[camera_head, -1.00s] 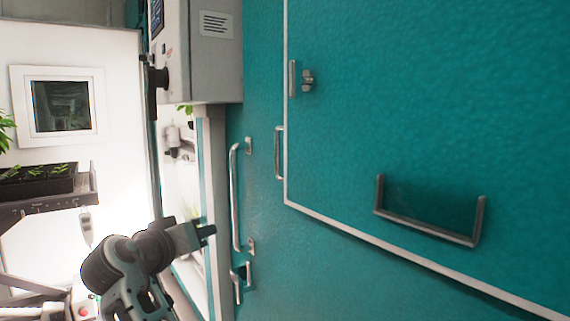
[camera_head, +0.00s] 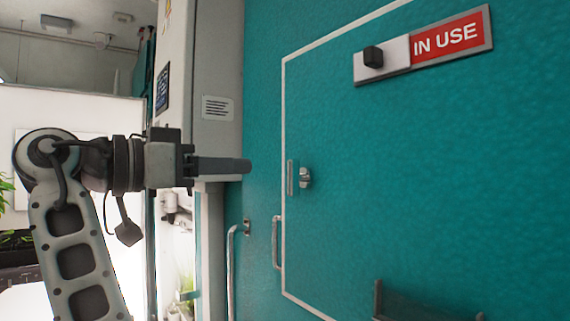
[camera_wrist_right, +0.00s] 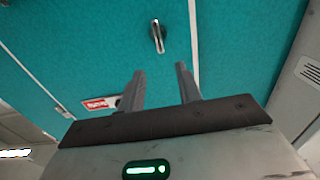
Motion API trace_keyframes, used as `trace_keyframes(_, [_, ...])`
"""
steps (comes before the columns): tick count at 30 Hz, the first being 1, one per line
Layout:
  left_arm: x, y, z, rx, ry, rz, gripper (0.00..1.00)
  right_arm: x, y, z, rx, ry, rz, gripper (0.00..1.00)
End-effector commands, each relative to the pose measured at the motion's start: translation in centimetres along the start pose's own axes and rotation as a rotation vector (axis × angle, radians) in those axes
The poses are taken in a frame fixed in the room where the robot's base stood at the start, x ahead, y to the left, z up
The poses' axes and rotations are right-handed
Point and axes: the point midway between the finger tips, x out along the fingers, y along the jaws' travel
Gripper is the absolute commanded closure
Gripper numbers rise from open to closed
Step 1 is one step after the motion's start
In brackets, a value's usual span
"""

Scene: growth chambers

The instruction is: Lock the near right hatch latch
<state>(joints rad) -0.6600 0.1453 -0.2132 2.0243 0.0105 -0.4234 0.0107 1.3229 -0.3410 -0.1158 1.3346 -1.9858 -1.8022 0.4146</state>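The latch (camera_head: 305,178) is a small metal turn knob near the left edge of the white-outlined hatch (camera_head: 400,190) in the teal wall, beside a short upright metal strip (camera_head: 290,178). In the right wrist view the latch (camera_wrist_right: 157,36) stands out beyond the fingertips, left of the white seam. My right gripper (camera_head: 247,166) points right toward the wall, left of the latch and slightly higher in the head view. In the wrist view its two fingers (camera_wrist_right: 160,70) are apart with nothing between them, short of the latch. My left gripper does not show.
A red IN USE sign (camera_head: 425,45) with a black knob is on the upper hatch. Vertical bar handles (camera_head: 277,243) and a bracket handle (camera_head: 425,305) stick out lower down. A grey control box (camera_head: 215,75) stands behind my gripper. The wall around the latch is clear.

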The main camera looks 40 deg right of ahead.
Motion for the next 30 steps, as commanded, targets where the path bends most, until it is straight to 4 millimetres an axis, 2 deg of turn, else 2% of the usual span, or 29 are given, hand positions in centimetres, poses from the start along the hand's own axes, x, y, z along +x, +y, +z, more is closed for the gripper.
trace_keyframes(3, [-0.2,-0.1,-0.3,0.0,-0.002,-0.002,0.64,2.8,0.0,-0.1,-0.001,-0.002,0.003,0.65])
trace_keyframes(9, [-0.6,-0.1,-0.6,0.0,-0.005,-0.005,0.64,7.0,0.0,-0.1,-0.002,-0.002,0.002,0.65])
trace_keyframes(15, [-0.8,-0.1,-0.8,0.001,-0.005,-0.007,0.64,9.6,0.0,-0.1,-0.003,-0.001,0.0,0.65])
trace_keyframes(20, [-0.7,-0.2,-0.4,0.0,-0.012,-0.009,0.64,10.4,-0.1,0.0,-0.003,0.0,-0.002,0.65])
trace_keyframes(28, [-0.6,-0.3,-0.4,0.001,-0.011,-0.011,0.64,10.5,-0.1,0.0,-0.002,0.0,-0.002,0.65])
trace_keyframes(30, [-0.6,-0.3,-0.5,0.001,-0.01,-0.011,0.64,10.5,-0.1,0.0,-0.002,0.0,-0.002,0.85])
